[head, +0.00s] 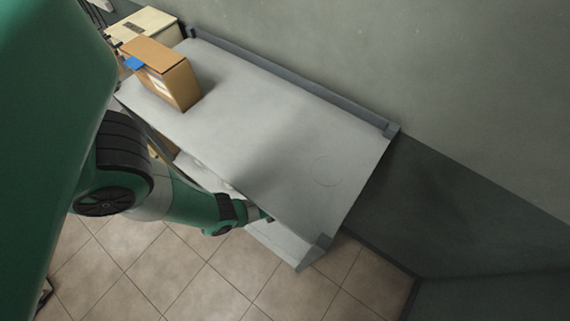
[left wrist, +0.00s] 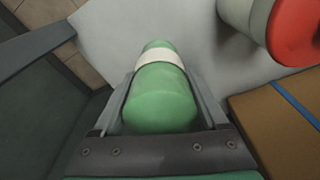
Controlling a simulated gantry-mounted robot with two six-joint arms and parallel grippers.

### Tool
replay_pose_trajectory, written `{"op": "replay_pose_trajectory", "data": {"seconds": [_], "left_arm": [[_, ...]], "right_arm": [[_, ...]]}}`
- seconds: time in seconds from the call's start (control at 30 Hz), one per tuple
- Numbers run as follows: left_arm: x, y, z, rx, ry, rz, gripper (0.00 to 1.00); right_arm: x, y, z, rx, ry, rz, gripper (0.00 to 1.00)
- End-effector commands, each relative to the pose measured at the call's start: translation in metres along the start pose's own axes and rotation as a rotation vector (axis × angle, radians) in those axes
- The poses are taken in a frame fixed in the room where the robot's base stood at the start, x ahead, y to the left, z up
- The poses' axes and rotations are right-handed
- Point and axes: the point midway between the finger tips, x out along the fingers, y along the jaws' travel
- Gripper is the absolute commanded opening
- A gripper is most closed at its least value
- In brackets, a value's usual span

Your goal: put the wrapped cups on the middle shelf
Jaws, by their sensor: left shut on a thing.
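In the left wrist view my left gripper (left wrist: 160,95) is shut on a green wrapped stack of cups (left wrist: 160,100) with a white band around it. The stack lies lengthwise between the fingers, over a pale grey shelf surface (left wrist: 125,30). A second wrapped stack (left wrist: 245,14), pale green with a red end, lies apart to the upper right. In the head view my left gripper (head: 266,216) reaches to the front edge of the grey shelf unit (head: 270,125), below its top board; the held stack is hidden there. My right gripper is not in view.
In the left wrist view a brown box (left wrist: 275,125) with a blue stripe is close on the right.

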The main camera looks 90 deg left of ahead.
Motion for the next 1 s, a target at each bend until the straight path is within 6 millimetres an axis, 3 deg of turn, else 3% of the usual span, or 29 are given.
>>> {"op": "replay_pose_trajectory", "data": {"seconds": [0.17, 0.5, 0.9, 0.93, 1.0], "left_arm": [[0.004, 0.0, 0.001, 0.0, 0.0, 0.0, 0.11], [0.051, 0.0, 0.006, -0.001, -0.001, 0.0, 0.11], [0.054, 0.0, 0.006, -0.001, 0.0, 0.0, 0.11], [0.054, 0.0, 0.006, -0.001, 0.0, 0.0, 0.78], [0.053, 0.0, 0.006, -0.001, 0.0, 0.0, 0.9]], "right_arm": [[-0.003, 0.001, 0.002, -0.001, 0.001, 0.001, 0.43], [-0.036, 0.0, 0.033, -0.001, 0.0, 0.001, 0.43], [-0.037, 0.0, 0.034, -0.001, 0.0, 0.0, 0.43], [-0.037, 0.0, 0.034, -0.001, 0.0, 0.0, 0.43], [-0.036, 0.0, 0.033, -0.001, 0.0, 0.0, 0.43]]}}
